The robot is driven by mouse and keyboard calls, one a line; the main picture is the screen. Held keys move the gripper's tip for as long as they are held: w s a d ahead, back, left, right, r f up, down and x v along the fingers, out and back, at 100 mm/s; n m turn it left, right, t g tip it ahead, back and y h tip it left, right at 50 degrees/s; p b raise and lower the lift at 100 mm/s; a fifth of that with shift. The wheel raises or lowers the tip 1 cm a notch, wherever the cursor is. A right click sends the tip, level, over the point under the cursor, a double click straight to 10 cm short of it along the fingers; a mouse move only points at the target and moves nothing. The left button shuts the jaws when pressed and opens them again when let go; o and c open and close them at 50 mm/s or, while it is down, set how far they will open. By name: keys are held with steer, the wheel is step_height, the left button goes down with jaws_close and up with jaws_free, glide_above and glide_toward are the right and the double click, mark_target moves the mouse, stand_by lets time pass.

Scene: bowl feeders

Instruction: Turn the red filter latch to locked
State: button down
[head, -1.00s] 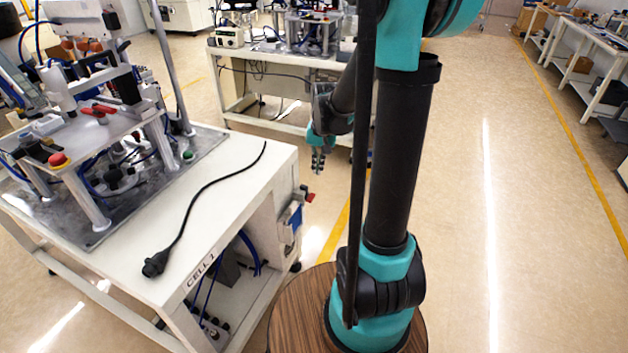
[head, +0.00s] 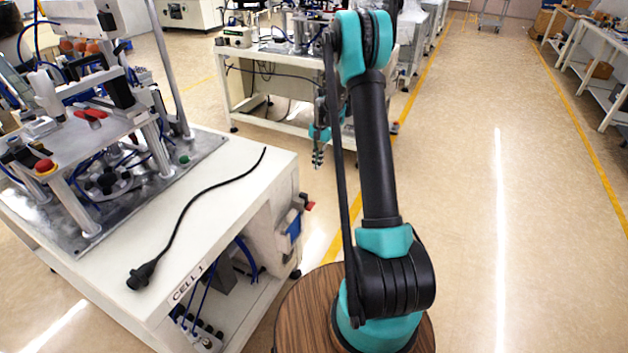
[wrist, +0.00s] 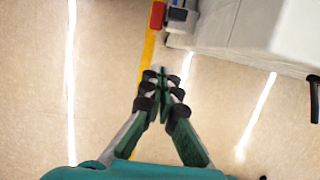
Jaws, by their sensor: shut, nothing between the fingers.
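The red latch (head: 309,205) is a small red piece on the right side of the CELL 1 cart, above a blue part (head: 293,228). In the wrist view the red latch (wrist: 157,15) shows at the top edge, beside a grey fitting (wrist: 181,14). Its exact setting is too small to tell. My gripper (head: 318,160) hangs in the air behind and above the latch in the head view, apart from it. In the wrist view my gripper (wrist: 160,73) points toward the latch, its fingertips together and empty.
The CELL 1 cart (head: 230,205) carries a fixture and a black cable (head: 190,215) on its top. Another white bench (head: 262,125) stands behind my gripper. The floor (head: 460,220) to the right is open. A yellow line (wrist: 150,50) runs beneath the gripper.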

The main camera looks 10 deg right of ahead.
mark_target(307, 202)
steer(key=s+a+f, duration=0.3)
steer(key=s+f, duration=0.2)
steer(key=f, duration=0.4)
steer(key=shift+a, duration=0.35)
